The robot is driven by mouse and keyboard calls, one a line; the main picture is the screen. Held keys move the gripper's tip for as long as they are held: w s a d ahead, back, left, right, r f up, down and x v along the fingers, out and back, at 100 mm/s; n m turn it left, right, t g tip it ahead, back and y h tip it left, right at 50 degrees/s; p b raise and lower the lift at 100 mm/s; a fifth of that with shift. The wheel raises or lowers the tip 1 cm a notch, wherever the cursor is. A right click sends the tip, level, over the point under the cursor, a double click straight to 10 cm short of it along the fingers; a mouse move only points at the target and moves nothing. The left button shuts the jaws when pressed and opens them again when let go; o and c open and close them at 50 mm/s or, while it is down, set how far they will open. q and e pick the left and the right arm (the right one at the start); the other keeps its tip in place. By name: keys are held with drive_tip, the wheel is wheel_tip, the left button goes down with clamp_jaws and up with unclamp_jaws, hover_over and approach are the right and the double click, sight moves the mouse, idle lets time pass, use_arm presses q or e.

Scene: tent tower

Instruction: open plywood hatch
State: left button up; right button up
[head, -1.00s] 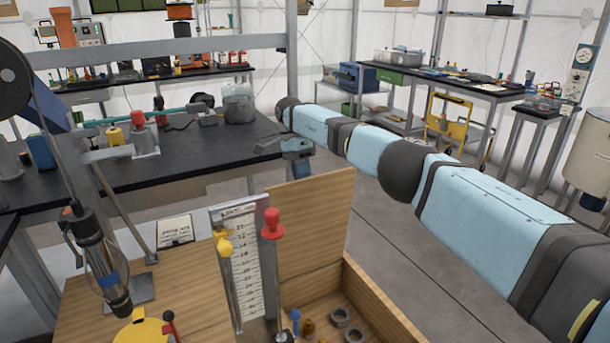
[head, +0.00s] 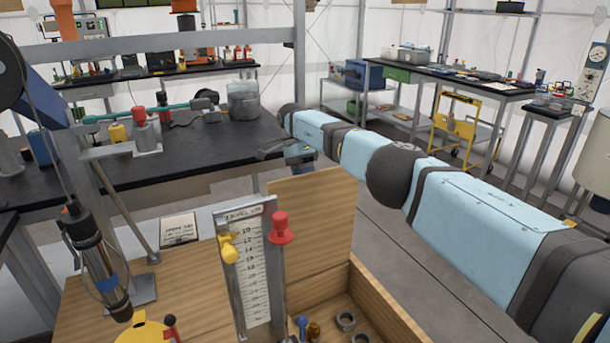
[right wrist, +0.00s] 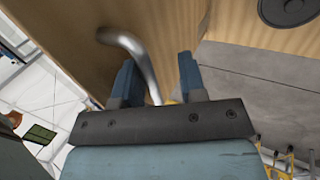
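A plywood panel (head: 312,225), which looks like the hatch, stands up at the far side of an open wooden box (head: 400,318). My right arm reaches in from the right, and its wrist end shows just above and behind the panel's top edge. A gap shows between the handle and the right-hand finger. Plywood (right wrist: 60,30) fills the upper left there. My left gripper is out of view.
Inside the box lie metal rings (head: 346,321). A scale board (head: 252,270) with yellow and red knobs stands beside it. A dark bench (head: 200,160) with tools is behind. A yellow cart (head: 455,125) stands at the right, with bare floor before it.

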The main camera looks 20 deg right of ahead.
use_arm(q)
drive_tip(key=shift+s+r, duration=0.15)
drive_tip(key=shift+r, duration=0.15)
use_arm(e)
drive_tip(key=shift+s+d+r, duration=0.1)
drive_tip(key=shift+s+r, duration=0.15)
drive_tip(key=shift+r, duration=0.35)
use_arm(q)
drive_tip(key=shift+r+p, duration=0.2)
drive_tip(key=shift+p, duration=0.15)
use_arm(e)
drive_tip(key=shift+r, duration=0.25)
use_arm(q)
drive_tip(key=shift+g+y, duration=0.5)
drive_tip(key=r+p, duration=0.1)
drive_tip(key=p, duration=0.3)
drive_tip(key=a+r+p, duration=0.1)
drive_tip(key=p, duration=0.4)
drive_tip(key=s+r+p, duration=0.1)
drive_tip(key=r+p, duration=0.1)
drive_tip(key=p, duration=0.2)
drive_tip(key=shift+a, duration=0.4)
use_arm(e)
wheel_tip(320, 180, up, 19)
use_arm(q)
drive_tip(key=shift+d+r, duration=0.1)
use_arm(e)
drive_tip(key=shift+f, duration=0.1)
